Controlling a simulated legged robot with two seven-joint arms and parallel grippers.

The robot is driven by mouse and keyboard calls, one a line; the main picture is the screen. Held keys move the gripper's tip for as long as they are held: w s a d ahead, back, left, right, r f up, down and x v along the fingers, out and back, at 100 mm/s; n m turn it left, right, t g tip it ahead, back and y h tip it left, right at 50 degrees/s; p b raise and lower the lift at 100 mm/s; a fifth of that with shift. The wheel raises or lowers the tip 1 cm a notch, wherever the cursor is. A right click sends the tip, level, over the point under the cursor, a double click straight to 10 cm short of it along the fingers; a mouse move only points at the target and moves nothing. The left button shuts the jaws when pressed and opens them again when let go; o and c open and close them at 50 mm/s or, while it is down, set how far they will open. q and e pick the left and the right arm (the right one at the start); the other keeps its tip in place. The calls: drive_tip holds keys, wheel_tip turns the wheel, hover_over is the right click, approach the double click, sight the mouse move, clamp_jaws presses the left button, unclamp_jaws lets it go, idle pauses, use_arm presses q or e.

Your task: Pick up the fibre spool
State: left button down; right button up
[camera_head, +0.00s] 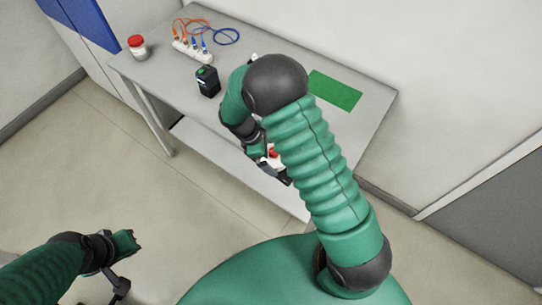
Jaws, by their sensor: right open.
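I cannot make out a fibre spool for certain. A small white and red object (273,153) shows partly beside my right gripper (271,168), near the table's front edge; my arm hides much of it, and I cannot tell what it is. My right gripper is open and points down there; I cannot tell whether it touches the object. My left gripper (122,264) is at the lower left, over the floor and away from the table; its finger opening is unclear.
The grey table (235,60) carries a red-capped jar (137,46), a white power strip (193,52) with orange and blue cables, a black box (207,82) and a green mat (335,90). My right arm covers the table's middle. Walls stand behind.

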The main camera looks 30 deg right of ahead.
drive_tip(key=shift+d+f, duration=0.25)
drive_tip(key=shift+f, duration=0.35)
drive_tip(key=shift+s+d, duration=0.1)
drive_tip(key=shift+s, duration=0.05)
drive_tip(key=c, duration=1.5)
